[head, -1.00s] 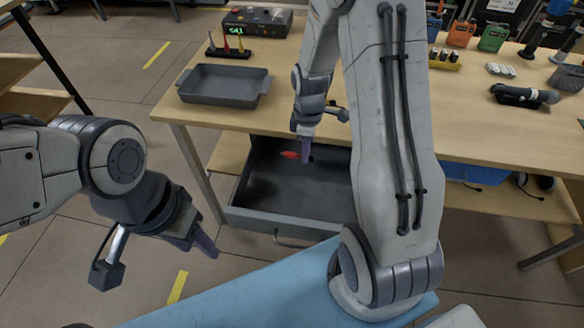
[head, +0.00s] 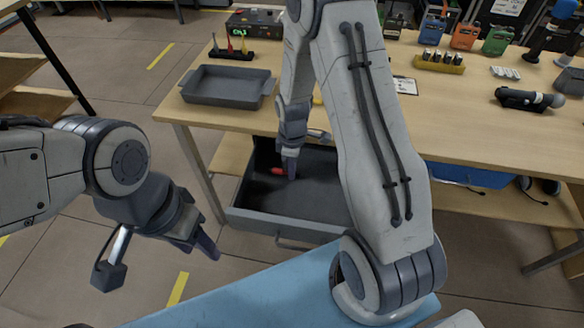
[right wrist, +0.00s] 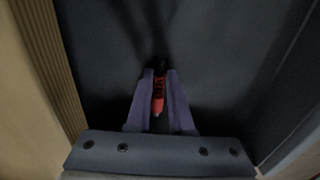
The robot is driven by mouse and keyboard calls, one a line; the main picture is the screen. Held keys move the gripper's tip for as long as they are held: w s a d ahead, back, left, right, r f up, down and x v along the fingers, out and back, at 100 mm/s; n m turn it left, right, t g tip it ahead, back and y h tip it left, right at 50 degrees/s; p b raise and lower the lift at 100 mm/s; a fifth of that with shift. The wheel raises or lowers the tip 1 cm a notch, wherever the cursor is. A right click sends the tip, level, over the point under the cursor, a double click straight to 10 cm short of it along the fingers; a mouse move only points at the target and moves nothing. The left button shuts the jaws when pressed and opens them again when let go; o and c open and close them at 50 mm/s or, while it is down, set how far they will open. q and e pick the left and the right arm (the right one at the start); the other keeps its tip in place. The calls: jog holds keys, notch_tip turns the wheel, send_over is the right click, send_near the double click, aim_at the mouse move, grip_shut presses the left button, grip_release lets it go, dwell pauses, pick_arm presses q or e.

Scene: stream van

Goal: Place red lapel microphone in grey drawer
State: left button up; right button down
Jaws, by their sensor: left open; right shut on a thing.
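The red lapel microphone (head: 278,171) is between the fingertips of my right gripper (head: 290,166), inside the open grey drawer (head: 320,190) under the table. In the right wrist view the red microphone (right wrist: 158,92) sits between the two purple fingers (right wrist: 158,100), which are shut on it. The dark drawer floor (right wrist: 215,60) lies below; I cannot tell whether the microphone touches it. My left gripper (head: 200,247) is open and empty, left of the drawer and out over the floor. My right arm hides part of the drawer.
A grey tray (head: 226,87) stands on the table's left corner, with a rack of coloured connectors (head: 231,52) behind it. A microphone in a dark holder (head: 527,99) lies at the right. A blue bin (head: 468,175) stands below. The drawer's right part looks empty.

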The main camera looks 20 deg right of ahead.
jog(key=c, duration=0.8)
grip_release()
jog(key=shift+r, duration=0.25)
notch_tip(320, 180, up, 11)
jog(key=p, duration=0.1)
jog(key=s+a+r+m, duration=0.1)
jog(key=s+a+r, duration=0.6)
jog(key=a, duration=0.3)
jog(key=s+a+r+m, duration=0.1)
jog(key=s+a+r, duration=0.1)
jog(key=s, duration=0.6)
jog(key=s+a+r+m+y, duration=0.1)
jog(key=s+a+m, duration=0.1)
jog(key=s+a, duration=0.2)
jog(key=s, duration=0.3)
jog(key=shift+s+r, duration=0.4)
jog(key=shift+r, duration=0.1)
